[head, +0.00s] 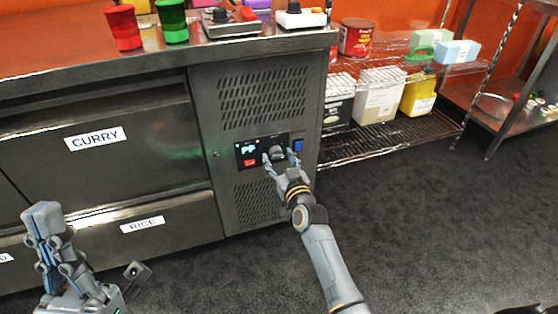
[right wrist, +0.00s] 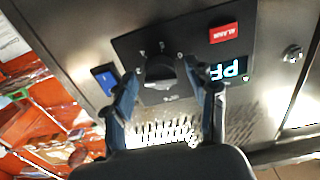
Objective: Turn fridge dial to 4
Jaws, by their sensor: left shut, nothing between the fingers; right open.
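The fridge dial (head: 277,153) is a dark round knob on the black control panel (head: 243,153) of the steel counter fridge. In the right wrist view the dial (right wrist: 160,70) shows a ridge across its face and small marks around it, too small to read. My right gripper (head: 281,158) is open in front of the panel, one finger on each side of the dial. In the right wrist view its fingertips (right wrist: 163,85) frame the dial; I cannot tell whether they touch it. My left gripper (head: 42,215) is shut and empty at the lower left, away from the panel.
The panel has a lit display (right wrist: 236,69), a red alarm button (right wrist: 224,33) and a blue switch (right wrist: 104,79) close to the dial. Drawers labelled curry (head: 95,138) and rice (head: 142,224) are left. A wire rack (head: 400,137) stands right. The floor is clear.

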